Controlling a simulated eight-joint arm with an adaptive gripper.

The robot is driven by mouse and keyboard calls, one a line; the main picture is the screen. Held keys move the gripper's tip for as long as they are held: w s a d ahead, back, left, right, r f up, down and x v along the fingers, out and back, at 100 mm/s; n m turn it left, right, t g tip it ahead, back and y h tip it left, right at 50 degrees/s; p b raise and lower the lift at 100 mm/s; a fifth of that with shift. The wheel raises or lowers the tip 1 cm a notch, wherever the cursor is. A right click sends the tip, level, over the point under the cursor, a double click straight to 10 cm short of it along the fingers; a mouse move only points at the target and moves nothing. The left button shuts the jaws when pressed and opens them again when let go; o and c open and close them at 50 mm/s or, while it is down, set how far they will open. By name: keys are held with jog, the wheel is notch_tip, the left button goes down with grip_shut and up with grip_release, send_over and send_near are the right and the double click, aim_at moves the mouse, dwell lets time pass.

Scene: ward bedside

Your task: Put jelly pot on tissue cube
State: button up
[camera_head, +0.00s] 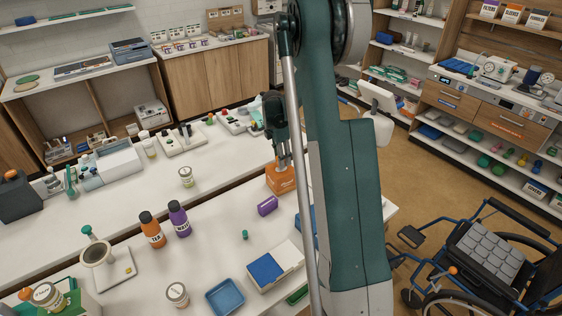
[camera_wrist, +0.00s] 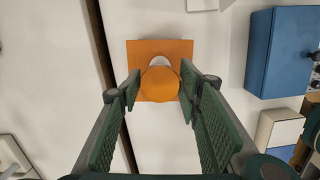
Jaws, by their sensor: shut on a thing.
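The orange tissue cube (camera_head: 281,181) stands on the white counter, its front partly in view beside my arm. In the wrist view the cube (camera_wrist: 136,51) lies straight below my gripper, with a bit of white tissue showing. My gripper (camera_head: 284,160) points down at the cube's top. In the wrist view my gripper (camera_wrist: 158,84) is shut on a round orange-topped pot, the jelly pot (camera_wrist: 159,86), which overlaps the cube. I cannot tell whether the pot touches the cube. In the head view the pot is not clearly seen.
A purple box (camera_head: 267,206) lies in front of the cube. A blue box (camera_wrist: 283,52) stands to the right in the wrist view. Orange and purple bottles (camera_head: 152,230) stand further left. A dark gap runs along the counter left of the cube.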

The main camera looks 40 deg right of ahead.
jog(key=shift+f, duration=0.75)
jog(key=shift+f, duration=0.15)
jog(key=o, duration=0.9)
jog(key=r, duration=0.4)
jog(key=a+r, duration=0.1)
jog(key=r, duration=0.7)
jog(key=shift+w+a+r, duration=0.1)
jog(key=shift+a, duration=0.1)
